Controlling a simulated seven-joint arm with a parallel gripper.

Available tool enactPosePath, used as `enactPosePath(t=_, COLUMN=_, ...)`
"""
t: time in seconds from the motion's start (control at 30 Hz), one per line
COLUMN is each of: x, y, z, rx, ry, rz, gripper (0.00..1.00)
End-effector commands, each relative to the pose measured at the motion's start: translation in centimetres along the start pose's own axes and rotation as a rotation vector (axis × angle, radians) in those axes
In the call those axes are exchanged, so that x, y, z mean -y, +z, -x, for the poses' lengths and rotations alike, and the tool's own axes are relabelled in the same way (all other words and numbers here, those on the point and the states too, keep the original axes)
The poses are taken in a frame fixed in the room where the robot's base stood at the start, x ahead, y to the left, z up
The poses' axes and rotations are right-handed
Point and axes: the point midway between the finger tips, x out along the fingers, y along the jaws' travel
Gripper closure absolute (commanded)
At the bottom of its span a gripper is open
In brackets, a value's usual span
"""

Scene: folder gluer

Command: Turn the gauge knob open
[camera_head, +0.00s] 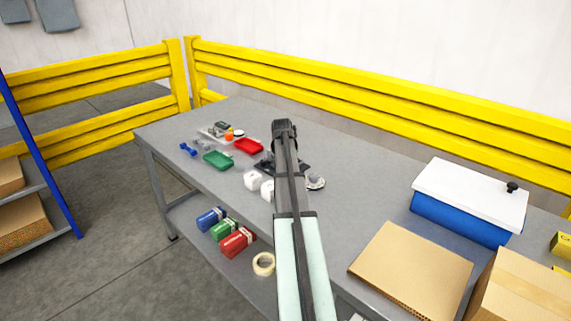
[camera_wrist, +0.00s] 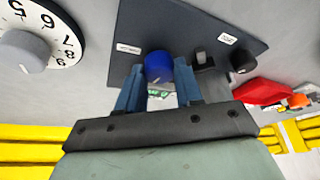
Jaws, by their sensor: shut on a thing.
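A dark panel (camera_wrist: 190,25) on the table fills the upper middle of the wrist view, and part of it (camera_head: 300,165) shows beside my arm in the head view. A blue round knob (camera_wrist: 158,66) stands on the panel. My gripper (camera_wrist: 158,80) is shut on this knob, one finger on each side. In the head view my gripper (camera_head: 285,128) is over the panel and the arm hides the knob. A black knob (camera_wrist: 243,62) and a small grey block with a dark base (camera_wrist: 203,60) sit beside it. Two white labels on the panel are too small to read.
A white numbered dial with a grey knob (camera_wrist: 25,50) lies beside the panel. A red tray (camera_head: 248,146), green tray (camera_head: 217,160) and white blocks (camera_head: 253,180) are close by. A blue box with white lid (camera_head: 465,205) and cardboard (camera_head: 410,268) stand right.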

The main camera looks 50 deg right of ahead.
Motion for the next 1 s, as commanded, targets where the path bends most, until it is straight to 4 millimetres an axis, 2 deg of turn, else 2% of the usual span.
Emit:
enactPosePath(t=0.4, x=-0.16, y=-0.04, z=0.0, rx=0.0, ry=-0.074, rz=0.177, gripper=0.95)
enactPosePath(t=0.93, x=-0.15, y=-0.03, z=-0.01, rx=0.0, ry=-0.083, rz=0.202, gripper=0.95)
enactPosePath(t=0.97, x=-0.15, y=-0.03, z=-0.01, rx=0.0, ry=-0.083, rz=0.202, gripper=0.62)
enactPosePath(t=1.0, x=-0.14, y=-0.02, z=-0.01, rx=0.0, ry=-0.083, rz=0.202, gripper=0.58)
